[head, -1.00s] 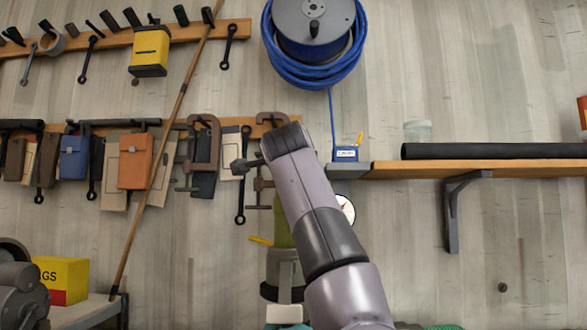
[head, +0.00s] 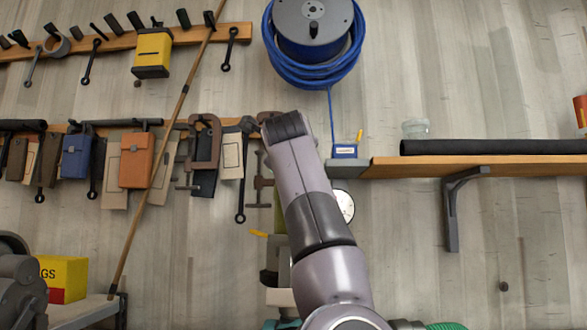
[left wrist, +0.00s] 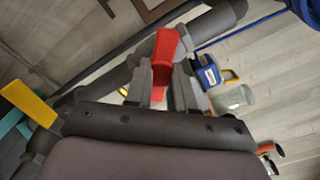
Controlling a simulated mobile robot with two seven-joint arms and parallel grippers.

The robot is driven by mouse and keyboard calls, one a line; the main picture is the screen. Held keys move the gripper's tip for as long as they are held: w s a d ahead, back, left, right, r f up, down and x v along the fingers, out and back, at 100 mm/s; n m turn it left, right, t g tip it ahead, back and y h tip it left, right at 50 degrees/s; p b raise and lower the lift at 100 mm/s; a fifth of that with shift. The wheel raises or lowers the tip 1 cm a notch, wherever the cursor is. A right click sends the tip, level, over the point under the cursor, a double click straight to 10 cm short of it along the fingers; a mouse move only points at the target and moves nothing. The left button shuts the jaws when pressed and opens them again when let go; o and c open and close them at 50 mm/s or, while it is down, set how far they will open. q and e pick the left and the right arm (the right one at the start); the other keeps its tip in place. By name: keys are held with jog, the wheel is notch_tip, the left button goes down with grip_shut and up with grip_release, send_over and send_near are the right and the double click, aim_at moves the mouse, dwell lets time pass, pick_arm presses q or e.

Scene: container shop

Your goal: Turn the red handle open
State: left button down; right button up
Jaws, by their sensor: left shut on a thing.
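The red handle (left wrist: 165,48) shows in the left wrist view, between the two grey fingers of my left gripper (left wrist: 163,78). The gripper is shut on it, and its upper end sticks out past the fingertips. A thick dark grey pipe or fitting runs behind it. In the head view my left arm rises from the bottom centre and hides the red handle and the fingers. I cannot tell how far the handle is turned. My right gripper is in neither view.
A yellow handle (left wrist: 28,101) is at the left in the wrist view. A round gauge (head: 344,206) sits right of my arm. A blue box (head: 344,151) and wooden shelf (head: 480,167) are close right. Clamps and pouches hang left.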

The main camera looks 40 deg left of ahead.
pick_arm(q)
jog(key=shift+m+b, duration=1.55)
jog(key=shift+m, duration=3.25)
jog(key=shift+r, duration=0.1)
jog(key=c, duration=1)
grip_release()
jog(key=shift+o, duration=0.2)
jog(key=b+v, duration=0.2)
jog(key=v, duration=0.5)
jog(key=shift+b, duration=0.4)
